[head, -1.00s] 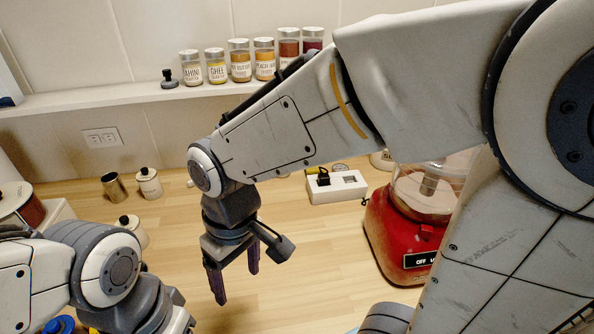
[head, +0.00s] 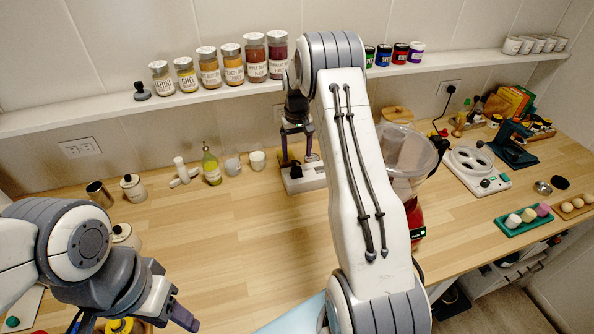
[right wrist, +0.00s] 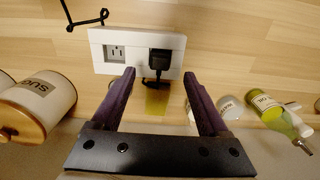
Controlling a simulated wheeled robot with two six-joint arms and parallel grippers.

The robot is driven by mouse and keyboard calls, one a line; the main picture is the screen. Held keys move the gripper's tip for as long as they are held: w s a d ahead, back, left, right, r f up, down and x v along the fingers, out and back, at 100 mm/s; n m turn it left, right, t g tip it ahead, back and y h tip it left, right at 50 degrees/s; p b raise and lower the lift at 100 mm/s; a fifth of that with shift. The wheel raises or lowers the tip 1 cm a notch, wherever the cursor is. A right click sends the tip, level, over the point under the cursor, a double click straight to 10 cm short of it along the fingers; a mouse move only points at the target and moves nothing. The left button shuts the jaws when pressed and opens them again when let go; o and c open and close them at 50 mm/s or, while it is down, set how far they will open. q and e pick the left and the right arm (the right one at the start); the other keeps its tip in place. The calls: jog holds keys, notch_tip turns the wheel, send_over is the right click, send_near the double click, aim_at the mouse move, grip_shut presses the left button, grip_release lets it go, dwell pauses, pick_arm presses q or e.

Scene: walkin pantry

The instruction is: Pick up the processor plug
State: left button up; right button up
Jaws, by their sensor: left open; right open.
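The black processor plug (right wrist: 159,63) sits in one socket of a white outlet box (right wrist: 108,36) in the right wrist view; the other socket is empty. In the head view the plug (head: 295,172) and box (head: 312,183) are partly hidden behind my right arm and gripper. My right gripper (head: 298,160) is open above the box. In the right wrist view its purple fingers (right wrist: 159,74) are spread to either side of the plug, with a gap on each side. My left gripper (head: 170,312) is open and empty at the lower left, far from the plug.
The red food processor (head: 415,222) stands right of the box, partly behind my arm. A green-yellow bottle (head: 211,165) and small cups (head: 257,160) stand left of it. Jars line the wall shelf (head: 120,114) above.

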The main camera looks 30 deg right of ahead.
aim_at(297, 169)
jog(key=shift+f, duration=0.4)
notch_tip(297, 169, down, 5)
jog(key=p, duration=0.3)
jog(key=shift+w+r, duration=0.15)
jog(key=shift+r, duration=0.05)
jog(key=shift+f, duration=0.45)
grip_shut()
jog(key=shift+r, duration=0.1)
